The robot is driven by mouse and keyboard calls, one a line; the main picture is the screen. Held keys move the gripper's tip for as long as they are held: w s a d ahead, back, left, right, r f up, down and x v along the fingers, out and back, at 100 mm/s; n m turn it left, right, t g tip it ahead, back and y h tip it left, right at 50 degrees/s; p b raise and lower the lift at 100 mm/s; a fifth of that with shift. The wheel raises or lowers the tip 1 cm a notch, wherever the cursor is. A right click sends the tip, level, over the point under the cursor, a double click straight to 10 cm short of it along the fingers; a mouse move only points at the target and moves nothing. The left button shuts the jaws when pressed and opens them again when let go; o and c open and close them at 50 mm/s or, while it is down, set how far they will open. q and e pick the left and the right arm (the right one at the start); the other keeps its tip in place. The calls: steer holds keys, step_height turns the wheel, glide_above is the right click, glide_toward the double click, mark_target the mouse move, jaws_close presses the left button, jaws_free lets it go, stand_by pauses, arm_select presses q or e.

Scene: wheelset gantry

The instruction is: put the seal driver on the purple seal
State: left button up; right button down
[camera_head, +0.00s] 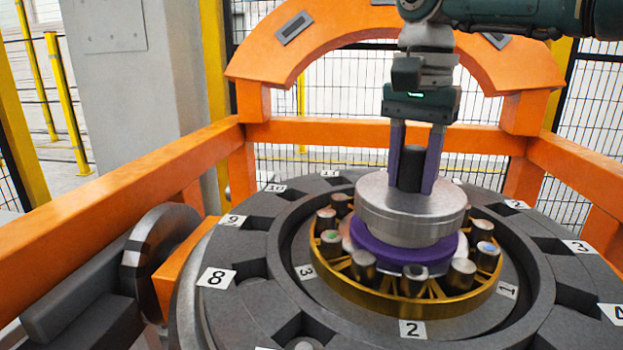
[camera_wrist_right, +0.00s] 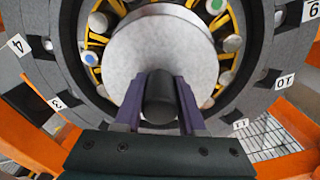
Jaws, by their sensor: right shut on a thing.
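The seal driver (camera_head: 412,204) is a silver stepped disc with a dark upright handle (camera_head: 411,167). My right gripper (camera_head: 411,172) comes down from above with its purple fingers shut on the handle. The purple seal (camera_head: 402,252) lies in the middle of the gold wheel directly below the driver. The driver's lower step covers the seal's centre, and I cannot tell whether they touch. In the right wrist view the driver's disc (camera_wrist_right: 160,50) hides the seal, and my right gripper (camera_wrist_right: 161,92) holds the dark handle. My left gripper is not in view.
A gold spoked ring (camera_head: 340,284) with several silver studs surrounds the seal. Around it is a dark numbered ring (camera_head: 285,240) with square slots. Orange rails (camera_head: 130,225) and an orange arch (camera_head: 330,35) enclose the station. A grey shaft (camera_head: 80,290) lies at the left.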

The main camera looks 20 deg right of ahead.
steer(key=shift+f+b, duration=0.3)
steer(key=shift+f, duration=0.3)
steer(key=c, duration=0.5)
jaws_free()
steer(key=shift+r, duration=0.15)
steer(key=shift+r+p, duration=0.25)
steer(key=shift+p, duration=0.05)
step_height(320, 180, up, 13)
steer(key=p, duration=1)
steer(key=shift+f+p, duration=0.15)
steer(key=shift+p, duration=0.15)
steer(key=shift+f, duration=0.1)
